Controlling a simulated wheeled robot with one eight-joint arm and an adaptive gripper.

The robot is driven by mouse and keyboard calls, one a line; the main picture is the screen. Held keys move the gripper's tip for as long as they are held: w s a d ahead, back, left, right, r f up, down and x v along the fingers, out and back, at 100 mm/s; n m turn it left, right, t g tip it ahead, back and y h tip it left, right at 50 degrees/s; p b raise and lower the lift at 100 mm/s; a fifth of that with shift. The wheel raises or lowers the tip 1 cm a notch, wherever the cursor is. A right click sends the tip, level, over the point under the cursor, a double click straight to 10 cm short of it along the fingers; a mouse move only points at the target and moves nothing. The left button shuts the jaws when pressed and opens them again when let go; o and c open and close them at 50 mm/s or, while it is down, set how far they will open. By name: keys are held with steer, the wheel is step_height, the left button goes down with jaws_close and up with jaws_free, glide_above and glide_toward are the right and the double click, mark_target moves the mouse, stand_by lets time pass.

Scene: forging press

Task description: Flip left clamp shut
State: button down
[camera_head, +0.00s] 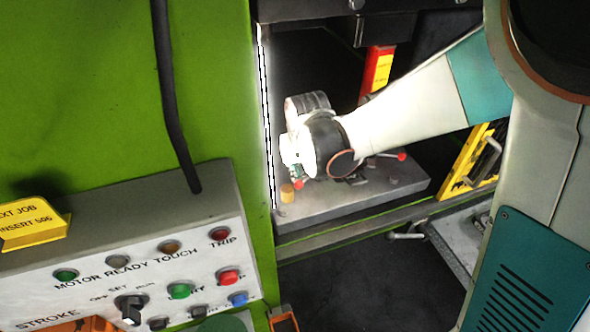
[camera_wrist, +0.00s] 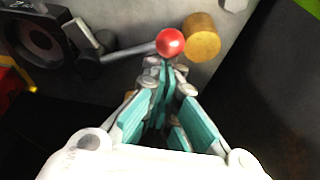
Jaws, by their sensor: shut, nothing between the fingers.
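The left clamp's red ball knob (camera_wrist: 170,42) shows in the wrist view on the end of a grey lever (camera_wrist: 128,52). The lever runs left to a small pivot bracket, and lies over the grey plate. The same red knob (camera_head: 298,184) is partly visible in the head view, just below my wrist. My gripper (camera_wrist: 165,70) is shut and empty, its teal fingers together, with the tips close to the knob. I cannot tell whether they touch it. In the head view my wrist hides most of the clamp and the fingers.
A brass cylinder (camera_wrist: 202,38) stands right beside the knob. A second red-knobbed lever (camera_head: 401,156) is at the right of the grey plate (camera_head: 345,202). The green press wall (camera_head: 245,120) stands close left, and a red-yellow post (camera_head: 378,70) behind.

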steer(key=shift+s+d, duration=0.1)
steer(key=shift+s, duration=0.1)
steer(key=shift+s+d+f+n+y+b, duration=0.1)
steer(key=shift+s+d+n+y+b, duration=0.1)
steer(key=shift+s+n+b, duration=0.3)
steer(key=shift+s+d+n+y+b, duration=0.1)
steer(key=shift+d+n+y+b, duration=0.15)
steer(key=shift+n, duration=0.45)
steer(key=n+b, duration=0.1)
steer(key=s+d+n+y, duration=0.1)
steer(key=n, duration=0.1)
steer(key=shift+s+d+n+g+b, duration=0.3)
steer(key=shift+g+b, duration=0.05)
steer(key=shift+g, duration=0.05)
steer(key=d+n, duration=0.1)
steer(key=n, duration=0.1)
steer(key=s+d+n+g+b, duration=0.1)
steer(key=n, duration=0.1)
steer(key=shift+d+n+y+b, duration=0.3)
steer(key=shift+d+y, duration=0.05)
steer(key=shift+d, duration=0.05)
steer(key=shift+s+d, duration=0.1)
steer(key=shift+d, duration=0.35)
steer(key=shift+b, duration=0.3)
